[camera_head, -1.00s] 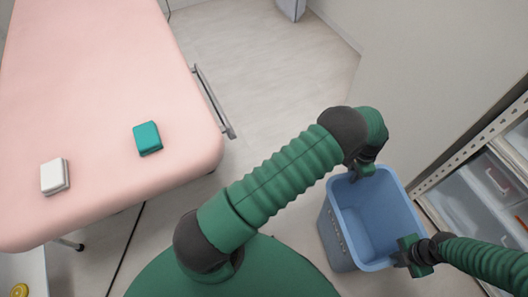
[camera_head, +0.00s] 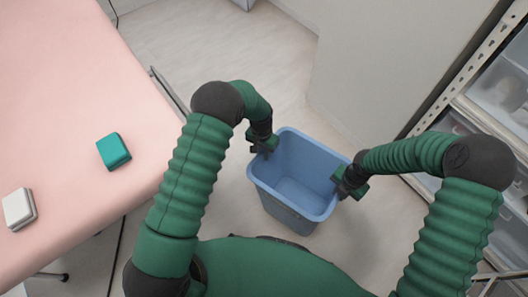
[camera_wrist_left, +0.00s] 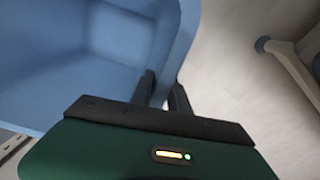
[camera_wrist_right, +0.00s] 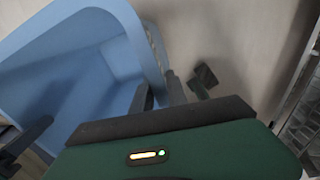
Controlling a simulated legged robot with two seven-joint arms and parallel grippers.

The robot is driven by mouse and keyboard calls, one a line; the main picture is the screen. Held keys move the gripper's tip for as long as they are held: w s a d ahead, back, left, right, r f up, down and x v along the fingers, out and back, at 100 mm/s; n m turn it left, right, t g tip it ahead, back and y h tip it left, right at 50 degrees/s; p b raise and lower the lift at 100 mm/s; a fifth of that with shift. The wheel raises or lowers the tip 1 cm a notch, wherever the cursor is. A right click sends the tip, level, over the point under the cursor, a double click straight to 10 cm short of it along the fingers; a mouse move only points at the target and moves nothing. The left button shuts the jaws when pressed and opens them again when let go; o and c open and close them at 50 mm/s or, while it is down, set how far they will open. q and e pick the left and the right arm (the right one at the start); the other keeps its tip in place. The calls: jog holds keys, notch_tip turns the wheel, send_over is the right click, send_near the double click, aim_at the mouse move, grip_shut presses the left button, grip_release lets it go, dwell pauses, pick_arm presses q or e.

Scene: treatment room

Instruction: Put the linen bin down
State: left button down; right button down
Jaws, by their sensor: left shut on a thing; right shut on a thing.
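The linen bin (camera_head: 296,178) is a blue, open-topped tub, empty inside and roughly upright, in front of my body in the head view. My left gripper (camera_head: 262,146) is shut on its left rim, and my right gripper (camera_head: 348,184) is shut on its right rim. In the left wrist view the bin (camera_wrist_left: 125,38) has its rim between the dark fingers (camera_wrist_left: 162,92). In the right wrist view the bin (camera_wrist_right: 85,60) has its rim between the fingers (camera_wrist_right: 158,92). The bin's underside is hidden, so I cannot tell whether it touches the floor.
A pink treatment bed (camera_head: 60,120) stands at left, with a teal block (camera_head: 114,151) and a white block (camera_head: 19,208) on it. A metal rack with clear drawers (camera_head: 495,80) stands at right. Pale floor (camera_head: 210,45) is clear beyond the bin.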

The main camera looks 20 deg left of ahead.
pick_arm(q)
jog(key=shift+f, duration=0.55)
pick_arm(e)
jog(key=shift+w+f, duration=0.1)
jog(key=shift+f, duration=0.3)
pick_arm(q)
jog(key=shift+f+b, duration=0.45)
jog(key=shift+f, duration=0.1)
pick_arm(e)
jog(key=shift+f, duration=0.3)
pick_arm(q)
jog(key=c, duration=1.2)
grip_release()
jog(key=shift+o, duration=0.2)
notch_tip(320, 180, up, 11)
jog(key=p, duration=0.4)
jog(key=shift+w+a, duration=0.1)
jog(key=shift+a, duration=0.05)
pick_arm(e)
notch_tip(320, 180, up, 4)
jog(key=shift+r, duration=0.25)
pick_arm(q)
jog(key=shift+r+p, duration=0.3)
jog(key=shift+r, duration=0.15)
